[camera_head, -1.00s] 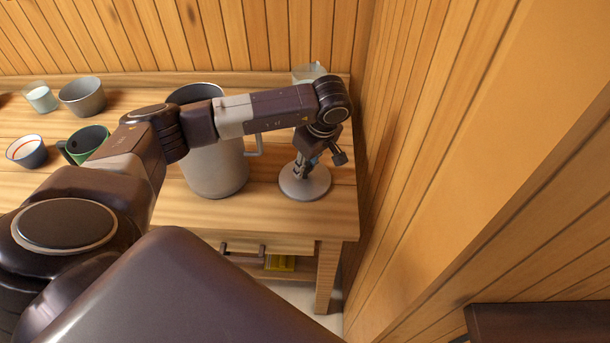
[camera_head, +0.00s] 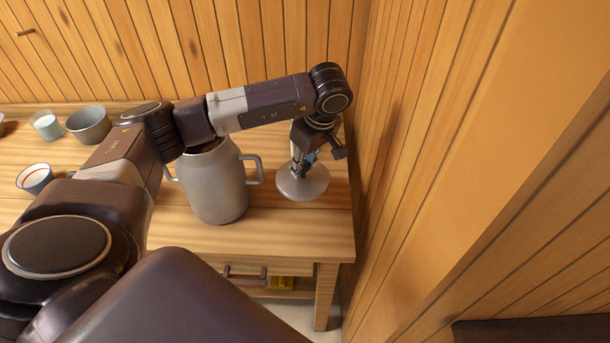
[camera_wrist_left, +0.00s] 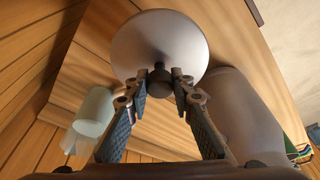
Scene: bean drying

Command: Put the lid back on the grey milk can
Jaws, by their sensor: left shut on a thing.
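The grey milk can (camera_head: 217,190) stands upright on the wooden table, with a handle on each side. My left forearm crosses over its top and hides most of its mouth. The round grey lid (camera_head: 302,185) is right of the can, apart from it, in front of the right wall. My left gripper (camera_head: 302,163) is above the lid and shut on its knob. The left wrist view shows both fingertips (camera_wrist_left: 160,78) closed around the dark knob, the lid's disc (camera_wrist_left: 160,40) beyond them and the can (camera_wrist_left: 243,110) at right. My right gripper is not in view.
The wooden wall (camera_head: 385,150) rises close to the lid's right. A grey bowl (camera_head: 90,125), a glass (camera_head: 46,125) and a small cup (camera_head: 35,179) stand at the table's left. Another pale glass (camera_wrist_left: 94,112) shows in the left wrist view. The table's front strip (camera_head: 280,240) is clear.

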